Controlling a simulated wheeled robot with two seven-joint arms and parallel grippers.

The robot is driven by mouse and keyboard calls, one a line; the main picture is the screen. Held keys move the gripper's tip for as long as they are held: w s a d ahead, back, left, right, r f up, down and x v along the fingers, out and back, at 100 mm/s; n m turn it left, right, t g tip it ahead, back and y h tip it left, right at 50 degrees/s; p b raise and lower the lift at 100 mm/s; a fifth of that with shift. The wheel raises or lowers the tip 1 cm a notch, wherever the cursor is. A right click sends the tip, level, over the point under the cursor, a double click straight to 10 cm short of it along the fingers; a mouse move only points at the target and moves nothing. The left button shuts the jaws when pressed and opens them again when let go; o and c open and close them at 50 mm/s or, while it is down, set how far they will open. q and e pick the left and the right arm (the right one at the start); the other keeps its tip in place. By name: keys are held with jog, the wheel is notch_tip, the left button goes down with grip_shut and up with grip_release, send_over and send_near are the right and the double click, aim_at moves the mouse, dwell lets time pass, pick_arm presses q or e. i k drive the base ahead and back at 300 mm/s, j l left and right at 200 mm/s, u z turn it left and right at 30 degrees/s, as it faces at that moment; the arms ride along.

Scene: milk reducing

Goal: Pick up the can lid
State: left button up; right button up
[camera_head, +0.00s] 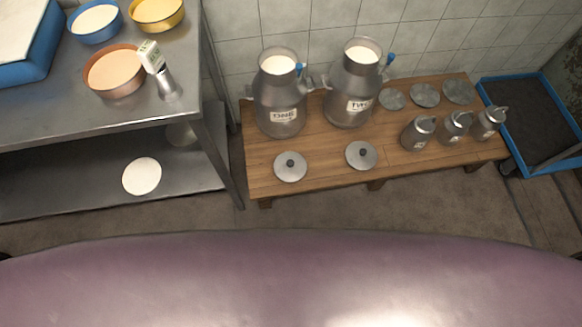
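Two round metal can lids with dark knobs lie flat near the front edge of a low wooden bench. The left can lid (290,174) is in front of the left large milk can, and the right can lid (370,160) is in front of the right one. The left large can (276,96) and the right large can (347,98) stand uncovered with white liquid at their mouths. Three flat grey discs (425,95) lie at the back right of the bench. Neither of my grippers shows in this view.
The wooden bench (325,185) stands against a tiled wall. Several small cans (455,128) stand at its right. A metal shelf table (60,105) with bowls (114,78) is at left. A blue-rimmed tray (545,165) is at right. Floor before the bench is clear.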

aim_at(289, 166)
jog(key=k+j, duration=0.1)
jog(key=j, duration=0.35)
jog(key=k+j+u, duration=0.1)
jog(key=j, duration=0.8)
jog(key=k+u, duration=0.05)
